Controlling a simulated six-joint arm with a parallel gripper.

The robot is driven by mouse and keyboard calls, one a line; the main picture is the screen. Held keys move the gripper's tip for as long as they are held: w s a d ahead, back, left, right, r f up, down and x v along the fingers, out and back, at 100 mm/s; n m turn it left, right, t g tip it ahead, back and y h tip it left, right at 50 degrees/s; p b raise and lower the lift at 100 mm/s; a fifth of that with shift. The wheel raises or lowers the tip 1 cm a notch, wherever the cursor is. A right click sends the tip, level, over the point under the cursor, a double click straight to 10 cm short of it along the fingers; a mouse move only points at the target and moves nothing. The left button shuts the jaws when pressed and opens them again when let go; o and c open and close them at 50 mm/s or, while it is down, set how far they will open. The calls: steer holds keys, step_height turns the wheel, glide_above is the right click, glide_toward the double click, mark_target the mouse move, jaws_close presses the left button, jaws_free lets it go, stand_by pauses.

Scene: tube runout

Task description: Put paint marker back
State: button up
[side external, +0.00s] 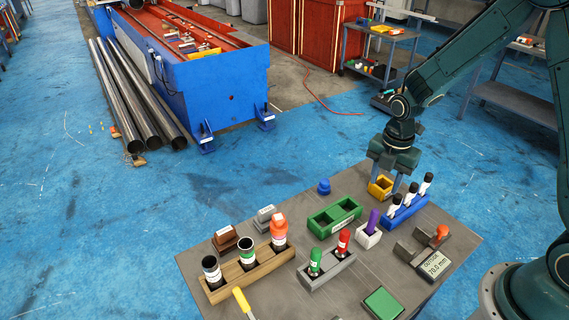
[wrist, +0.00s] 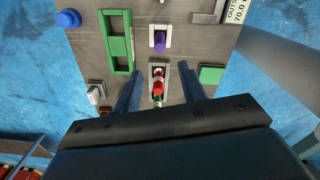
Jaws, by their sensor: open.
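My gripper (side external: 386,180) is open and empty, above the right part of the bench. In the side view it overlaps a small yellow bin (side external: 380,188). Three white markers with black caps (side external: 396,204) stand in a blue rack (side external: 404,215) beside it. A green-capped marker (side external: 315,261) and a red-capped marker (side external: 343,241) stand in a grey holder (side external: 328,271). A purple piece (side external: 373,221) stands in a white holder (side external: 368,238). No label tells me which is the paint marker. In the wrist view the red marker (wrist: 158,87) appears between my spread fingers (wrist: 160,68), well beyond them.
A green two-compartment tray (side external: 334,216) looks empty. A wooden rack (side external: 249,268) holds several larger tubes. A gauge with a display (side external: 434,264), a green pad (side external: 383,303) and a blue knob (side external: 323,186) are on the bench. Bare grey surface lies between them.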

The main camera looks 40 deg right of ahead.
steer(key=s+a+r+m+t, duration=0.1)
steer(key=s+r+m, duration=0.2)
steer(key=r+m, duration=0.35)
steer(key=s+a+r+m+t, duration=0.1)
steer(key=s+a+r+m, duration=0.15)
steer(key=r, duration=0.65)
steer(key=s+r+m+t, duration=0.1)
steer(key=s+r+m, duration=0.3)
steer(key=s+m, duration=0.2)
steer(key=s+a+r+m+t, duration=0.1)
steer(key=s+r+m+t, duration=0.1)
steer(key=s+r+m, duration=0.2)
steer(key=shift+s+m, duration=1.1)
steer(key=shift+s, duration=0.95)
steer(key=shift+r, duration=0.1)
